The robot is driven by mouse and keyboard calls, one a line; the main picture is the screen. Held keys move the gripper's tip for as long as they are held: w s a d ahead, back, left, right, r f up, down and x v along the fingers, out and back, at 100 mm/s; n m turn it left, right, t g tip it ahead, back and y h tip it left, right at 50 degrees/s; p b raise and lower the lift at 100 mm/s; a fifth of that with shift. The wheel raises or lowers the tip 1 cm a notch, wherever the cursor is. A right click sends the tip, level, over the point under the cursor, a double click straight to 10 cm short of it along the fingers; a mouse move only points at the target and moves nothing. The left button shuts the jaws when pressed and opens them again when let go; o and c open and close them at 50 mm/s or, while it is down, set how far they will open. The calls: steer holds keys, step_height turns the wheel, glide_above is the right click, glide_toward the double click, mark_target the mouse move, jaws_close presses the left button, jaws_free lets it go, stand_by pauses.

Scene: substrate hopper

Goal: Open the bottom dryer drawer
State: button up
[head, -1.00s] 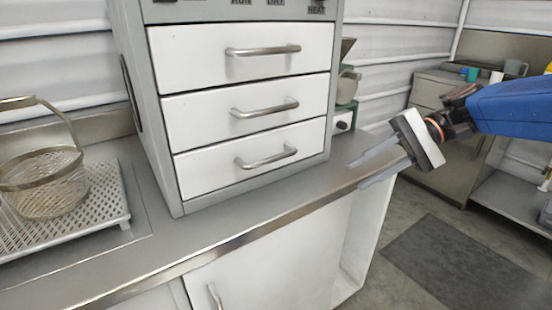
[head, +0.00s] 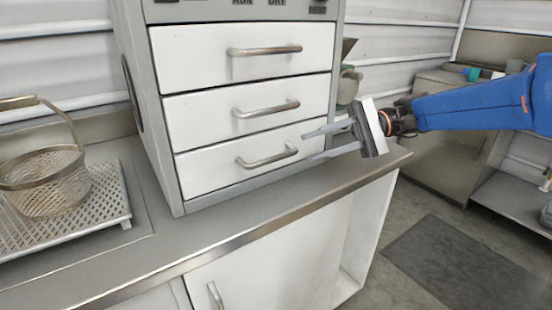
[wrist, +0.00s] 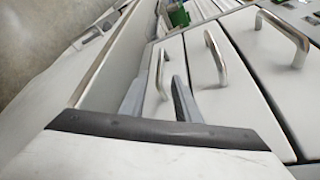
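The bottom dryer drawer (head: 215,172) is a white front at the base of the grey dryer, flush with the drawers above. Its metal bar handle (head: 268,158) is slightly tilted in the head view. My gripper (head: 306,147) is open, with its two grey fingers pointing left at the right end of this handle. In the wrist view, the bottom handle (wrist: 160,72) appears between the two fingertips of my gripper (wrist: 161,78). The handle looks not gripped; I cannot tell whether a finger touches it.
The middle drawer handle (head: 266,108) and top drawer handle (head: 264,51) are above. A wire basket (head: 45,190) stands on a perforated tray (head: 112,200) at left. The counter (head: 190,232) in front of the dryer is clear. A green device (head: 347,88) stands behind the dryer at right.

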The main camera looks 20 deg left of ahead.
mark_target(285, 156)
steer(key=x, duration=1)
jaws_close()
